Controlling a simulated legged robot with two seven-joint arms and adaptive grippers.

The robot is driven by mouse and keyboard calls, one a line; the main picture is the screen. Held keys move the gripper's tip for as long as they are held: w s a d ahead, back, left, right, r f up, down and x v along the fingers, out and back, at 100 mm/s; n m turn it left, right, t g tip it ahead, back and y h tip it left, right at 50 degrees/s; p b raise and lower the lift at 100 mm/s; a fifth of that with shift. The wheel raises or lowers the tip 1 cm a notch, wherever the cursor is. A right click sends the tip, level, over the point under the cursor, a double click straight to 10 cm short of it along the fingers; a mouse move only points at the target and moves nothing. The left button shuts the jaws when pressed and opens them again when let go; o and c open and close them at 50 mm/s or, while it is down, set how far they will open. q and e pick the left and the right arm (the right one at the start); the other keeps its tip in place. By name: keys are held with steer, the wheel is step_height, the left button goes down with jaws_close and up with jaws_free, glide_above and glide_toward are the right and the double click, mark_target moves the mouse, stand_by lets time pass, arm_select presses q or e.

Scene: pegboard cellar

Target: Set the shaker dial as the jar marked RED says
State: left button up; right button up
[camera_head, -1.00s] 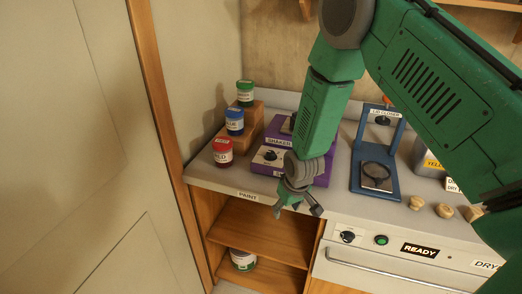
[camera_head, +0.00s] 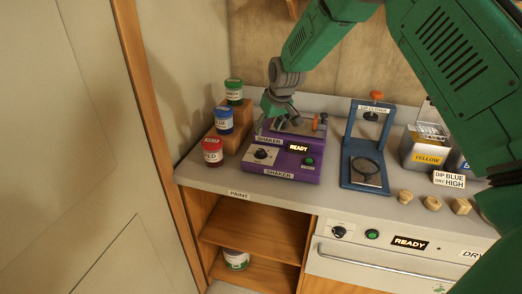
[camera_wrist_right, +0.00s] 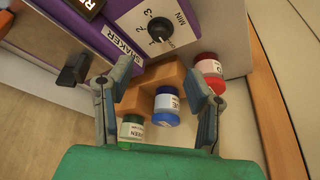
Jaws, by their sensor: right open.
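The purple shaker (camera_head: 293,172) stands on the counter with a dark dial (camera_head: 262,154) on a white plate at its front left and a READY display. In the right wrist view the dial (camera_wrist_right: 160,30) shows with marks 1, 2, 3 and MIN; its exact pointer setting is hard to tell. The RED jar (camera_head: 213,152) stands left of the shaker, upright; it also shows in the wrist view (camera_wrist_right: 209,68), its smaller text unreadable. My right gripper (camera_head: 276,108) is open and empty, above the back left of the shaker. My left gripper is not in view.
A blue-lidded jar (camera_head: 224,121) and a green-lidded jar (camera_head: 234,92) stand on a stepped wooden block (camera_head: 236,139) behind the RED jar. A blue lid closer (camera_head: 364,170), wooden knobs (camera_head: 432,202) and a yellow can (camera_head: 424,154) are to the right. A green button (camera_head: 308,161) is on the shaker's front.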

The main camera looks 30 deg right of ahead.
mark_target(261, 150)
steer(key=p+x, duration=0.1)
steer(key=x, duration=1)
steer(key=shift+d+f, duration=0.15)
steer(key=shift+f, duration=0.15)
steer(key=shift+w+f, duration=0.25)
steer(key=shift+f, duration=0.25)
jaws_close()
